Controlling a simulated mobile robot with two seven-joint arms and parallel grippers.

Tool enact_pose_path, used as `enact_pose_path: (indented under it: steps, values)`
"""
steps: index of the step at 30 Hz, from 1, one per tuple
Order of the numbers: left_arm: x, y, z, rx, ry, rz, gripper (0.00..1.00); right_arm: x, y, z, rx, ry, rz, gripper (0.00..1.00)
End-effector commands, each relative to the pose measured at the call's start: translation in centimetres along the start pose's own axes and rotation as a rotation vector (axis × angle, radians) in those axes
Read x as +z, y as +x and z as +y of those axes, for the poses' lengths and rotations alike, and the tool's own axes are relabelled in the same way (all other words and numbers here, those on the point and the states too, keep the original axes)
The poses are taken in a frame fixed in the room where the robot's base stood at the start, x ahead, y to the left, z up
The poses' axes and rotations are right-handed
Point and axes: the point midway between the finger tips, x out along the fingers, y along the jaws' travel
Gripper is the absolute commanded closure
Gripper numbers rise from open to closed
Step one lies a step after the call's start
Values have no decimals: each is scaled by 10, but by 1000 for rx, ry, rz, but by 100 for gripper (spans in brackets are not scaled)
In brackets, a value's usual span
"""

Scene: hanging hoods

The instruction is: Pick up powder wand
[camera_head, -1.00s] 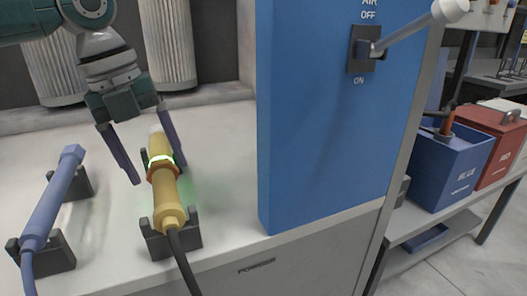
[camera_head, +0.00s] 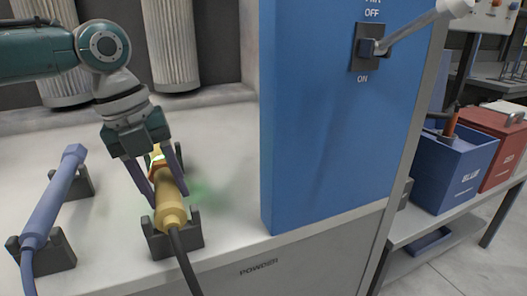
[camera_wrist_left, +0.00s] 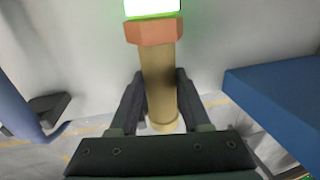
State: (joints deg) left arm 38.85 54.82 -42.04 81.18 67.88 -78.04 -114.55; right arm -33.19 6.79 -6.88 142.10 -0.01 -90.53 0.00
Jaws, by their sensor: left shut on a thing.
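The powder wand (camera_head: 171,212) is a yellow-tan handle with an orange collar and a glowing green-white band, with a dark cable at its near end. It lies in dark cradles on the white bench. My left gripper (camera_head: 168,188) reaches down over it, with a finger on each side, shut on the wand's body. In the left wrist view the wand (camera_wrist_left: 159,85) runs between the two fingers (camera_wrist_left: 158,100). The far cradle is mostly hidden behind my gripper. My right gripper is not in view.
A blue wand (camera_head: 50,205) lies in its own cradles to the left. A blue cabinet panel (camera_head: 320,140) with an AIR lever (camera_head: 400,35) stands close on the right. Blue (camera_head: 455,170) and red (camera_head: 492,148) bins sit on a shelf further right. Filter cylinders (camera_head: 170,50) stand behind.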

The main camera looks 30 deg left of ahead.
Motion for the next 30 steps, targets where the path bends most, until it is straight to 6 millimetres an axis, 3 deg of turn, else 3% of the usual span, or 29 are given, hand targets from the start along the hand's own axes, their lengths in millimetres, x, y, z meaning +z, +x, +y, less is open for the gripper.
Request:
enact_pose_path:
  steps: [9, 23, 30]
  values:
    - [0, 0, 0, 1, 0, 0, 100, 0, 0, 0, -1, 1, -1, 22]
    - [1, -4, -1, -3, 0, -3, 100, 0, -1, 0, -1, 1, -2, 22]
    - [2, -33, -7, -4, 1, -6, 100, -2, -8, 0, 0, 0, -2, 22]
